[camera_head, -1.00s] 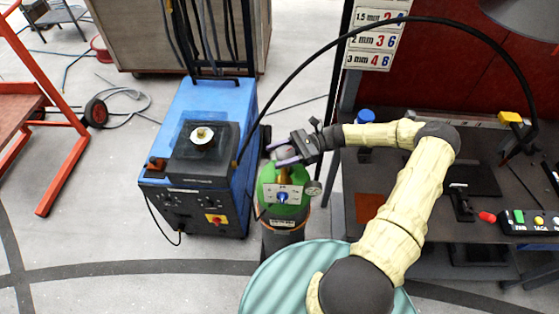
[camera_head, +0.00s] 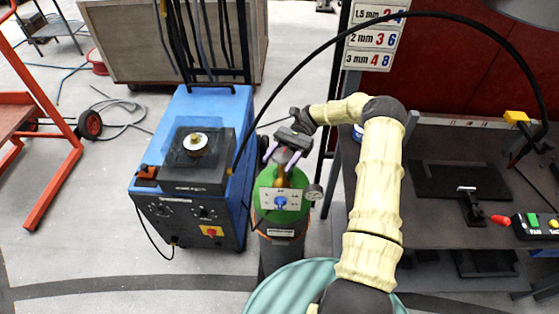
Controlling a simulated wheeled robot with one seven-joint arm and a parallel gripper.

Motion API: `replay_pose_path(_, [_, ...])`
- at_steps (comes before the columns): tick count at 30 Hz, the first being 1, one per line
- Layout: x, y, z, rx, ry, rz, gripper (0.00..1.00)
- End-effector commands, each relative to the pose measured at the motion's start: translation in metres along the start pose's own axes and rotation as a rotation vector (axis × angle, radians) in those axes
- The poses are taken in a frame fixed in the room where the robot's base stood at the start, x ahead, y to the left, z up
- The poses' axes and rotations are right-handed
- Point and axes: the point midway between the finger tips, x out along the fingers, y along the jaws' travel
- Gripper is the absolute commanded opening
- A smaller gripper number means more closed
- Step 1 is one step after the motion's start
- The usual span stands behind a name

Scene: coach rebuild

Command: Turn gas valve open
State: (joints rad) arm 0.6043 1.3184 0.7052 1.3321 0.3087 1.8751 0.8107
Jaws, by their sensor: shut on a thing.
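The green gas cylinder (camera_head: 265,212) stands upright at the right side of the blue machine. Its brass valve (camera_head: 281,180) rises from the top, partly hidden under my gripper. A white plate with a blue knob (camera_head: 281,201) is on the cylinder's front, and a round gauge (camera_head: 313,193) sticks out to its right. My gripper (camera_head: 281,160) comes from above and behind, with its two purple-tipped fingers pointing down around the valve top. It is shut on the valve; the contact itself is small and hard to see.
The blue welding machine (camera_head: 208,120) stands close left of the cylinder, its black hose arching overhead to the right. A dark workbench (camera_head: 440,160) with a button box (camera_head: 538,225) is on the right. A teal round top (camera_head: 270,292) is in front.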

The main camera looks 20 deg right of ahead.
Motion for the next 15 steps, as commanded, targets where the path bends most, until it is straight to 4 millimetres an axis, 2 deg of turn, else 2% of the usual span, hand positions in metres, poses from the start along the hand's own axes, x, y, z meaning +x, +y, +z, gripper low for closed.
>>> replay_pose_path(10, [-0.0003, -0.0008, 0.0008, -0.003, 0.001, 0.001, 0.30])
replay_pose_path(11, [-0.0005, -0.0007, 0.0008, -0.003, 0.001, 0.001, 0.55])
replay_pose_path(14, [-0.0011, 0.0001, 0.0006, -0.003, 0.001, -0.001, 0.74])
replay_pose_path(15, [-0.0013, 0.0005, 0.0005, -0.002, 0.001, -0.001, 0.75])
